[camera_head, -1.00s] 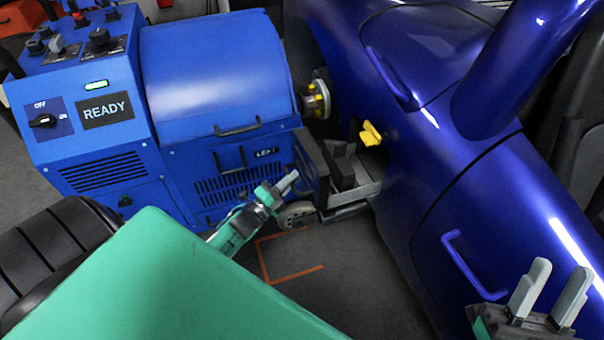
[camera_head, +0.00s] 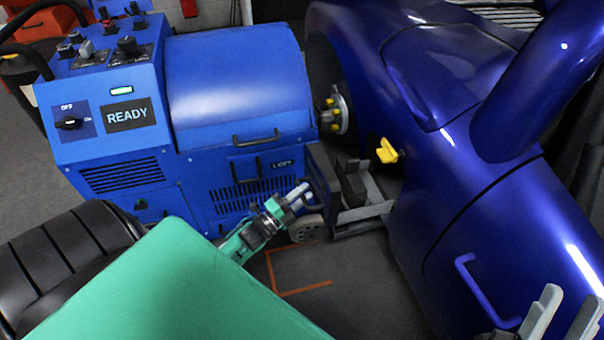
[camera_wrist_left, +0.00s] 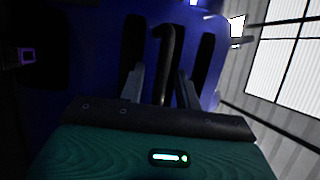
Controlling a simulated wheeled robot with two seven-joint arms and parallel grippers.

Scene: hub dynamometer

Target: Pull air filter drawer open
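The blue dynamometer (camera_head: 239,85) stands at the left. Its front, above and beside slotted vents (camera_head: 240,196), carries a dark handle (camera_head: 245,167); I cannot tell which panel edge is the air filter drawer. My left gripper (camera_head: 303,191) is at the right end of that front, near a caster wheel. In the left wrist view a dark bar handle (camera_wrist_left: 170,45) on a blue face stands between the fingers, which are apart; contact cannot be told. My right gripper (camera_head: 558,318) is open and empty at the lower right, partly cut off by the frame.
A blue car body (camera_head: 470,190) fills the right side, with a blue handle (camera_head: 485,290) near my right gripper. A hub (camera_head: 335,110) and a yellow part (camera_head: 386,151) lie between machine and car. Dark floor with orange marking (camera_head: 290,285) is clear in front.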

